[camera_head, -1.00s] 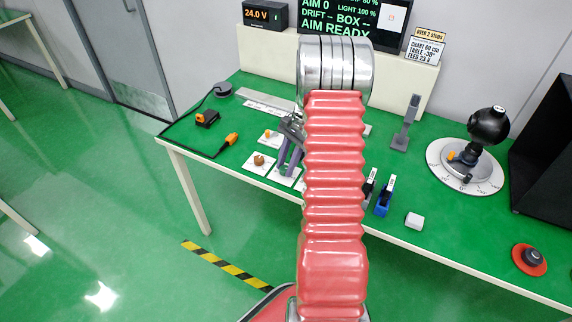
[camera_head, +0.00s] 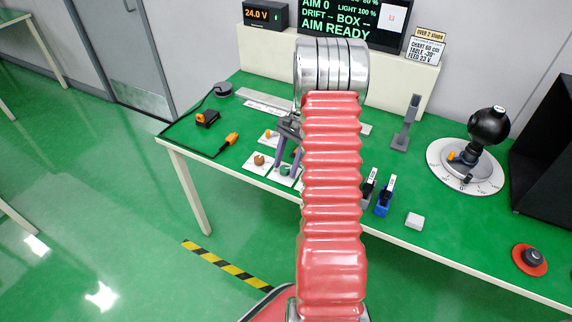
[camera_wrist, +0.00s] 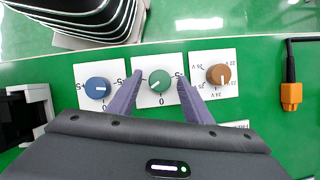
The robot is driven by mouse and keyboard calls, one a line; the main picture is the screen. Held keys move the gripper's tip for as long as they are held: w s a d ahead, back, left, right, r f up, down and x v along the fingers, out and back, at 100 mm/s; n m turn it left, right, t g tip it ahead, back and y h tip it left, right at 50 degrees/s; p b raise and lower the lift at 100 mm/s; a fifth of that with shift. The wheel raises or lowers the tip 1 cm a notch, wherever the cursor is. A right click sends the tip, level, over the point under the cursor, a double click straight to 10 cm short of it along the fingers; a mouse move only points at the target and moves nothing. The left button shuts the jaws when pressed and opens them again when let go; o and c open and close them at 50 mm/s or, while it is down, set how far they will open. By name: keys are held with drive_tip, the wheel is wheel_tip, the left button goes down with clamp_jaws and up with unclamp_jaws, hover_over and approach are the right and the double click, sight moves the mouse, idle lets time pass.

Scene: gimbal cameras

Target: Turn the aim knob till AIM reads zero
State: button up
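The green knob (camera_wrist: 159,81) sits on a white plate with a scale, seen upside down in the wrist view; its white pointer line is turned off the 0 mark. It also shows in the head view (camera_head: 285,170). My gripper (camera_wrist: 159,77) is open, with its purple fingers apart on either side of the green knob and gaps between. A blue knob (camera_wrist: 97,88) and a brown knob (camera_wrist: 218,75) flank it; the brown one has voltage marks. The screen (camera_head: 355,16) reads AIM 0 and AIM READY. I cannot read the knobs' name labels.
An orange connector (camera_head: 231,138) on a black cable lies left of the knobs. A voltage display (camera_head: 264,14) reads 24.0 V.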

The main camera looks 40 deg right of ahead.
drive_tip(key=v, duration=1.3)
drive_tip(key=shift+d+r, duration=0.15)
drive_tip(key=shift+r, duration=0.2)
idle(0.4)
drive_tip(key=s+a+r+n+t+h, duration=0.1)
drive_tip(key=s+a+r+n, duration=0.3)
drive_tip(key=a, duration=0.8)
drive_tip(key=s+a+r+n+t+h, duration=0.2)
drive_tip(key=s+a+n, duration=0.5)
drive_tip(key=a, duration=0.6)
drive_tip(key=s+a+r+n+t+h, duration=0.1)
drive_tip(key=s+a+r+n+t, duration=0.2)
drive_tip(key=a, duration=1)
wheel_tip(320, 180, up, 4)
drive_tip(key=s+n, duration=0.2)
drive_tip(key=s, duration=0.1)
drive_tip(key=shift+n, duration=0.4)
